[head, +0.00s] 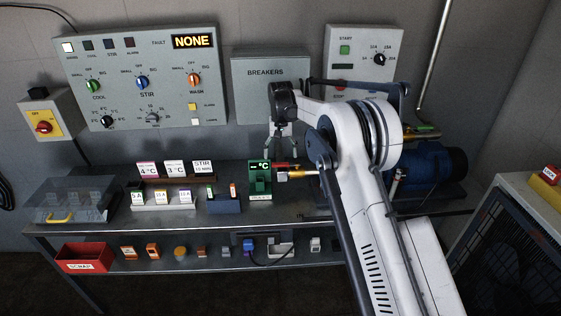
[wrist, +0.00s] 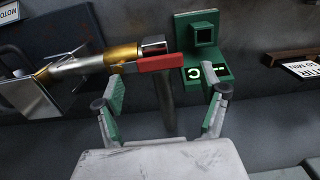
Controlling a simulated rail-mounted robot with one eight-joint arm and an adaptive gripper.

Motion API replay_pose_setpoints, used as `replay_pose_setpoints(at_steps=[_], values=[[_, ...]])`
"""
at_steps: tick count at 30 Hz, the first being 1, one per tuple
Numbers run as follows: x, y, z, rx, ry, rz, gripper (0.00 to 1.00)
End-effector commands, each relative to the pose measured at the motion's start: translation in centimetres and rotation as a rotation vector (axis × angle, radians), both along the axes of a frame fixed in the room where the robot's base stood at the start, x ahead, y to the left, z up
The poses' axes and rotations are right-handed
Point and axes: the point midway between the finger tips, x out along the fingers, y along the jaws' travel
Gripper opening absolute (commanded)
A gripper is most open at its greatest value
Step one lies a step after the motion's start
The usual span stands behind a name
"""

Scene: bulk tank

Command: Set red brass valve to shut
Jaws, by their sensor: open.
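The valve has a brass body (head: 297,174) on a short pipe and a red lever handle (head: 281,165), at the right part of the bench in the head view. In the wrist view the brass body (wrist: 122,54) is at upper left, and the red handle (wrist: 160,63) lies roughly along the pipe's line. My gripper (head: 283,152) points down above the handle and is open and empty. In the wrist view my gripper's green-padded fingers (wrist: 166,92) are spread wide, with the handle ahead, between and beyond the tips. I see no contact.
A green temperature display (head: 260,178) stands close left of the valve, and also shows right of the handle in the wrist view (wrist: 207,72). A blue motor (head: 436,166) is at right. The breakers panel (head: 271,85) is on the wall behind my gripper. Small labelled cards stand farther left.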

Motion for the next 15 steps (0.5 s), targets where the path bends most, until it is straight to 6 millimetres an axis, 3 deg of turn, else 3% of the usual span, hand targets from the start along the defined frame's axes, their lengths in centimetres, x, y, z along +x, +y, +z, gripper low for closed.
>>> replay_pose_setpoints(at_steps=[6,15], values=[[0.0,0.0,-2.8,0.0,0.0,0.0,0.75],[0.0,0.0,-3.8,0.0,0.0,0.0,0.75]])
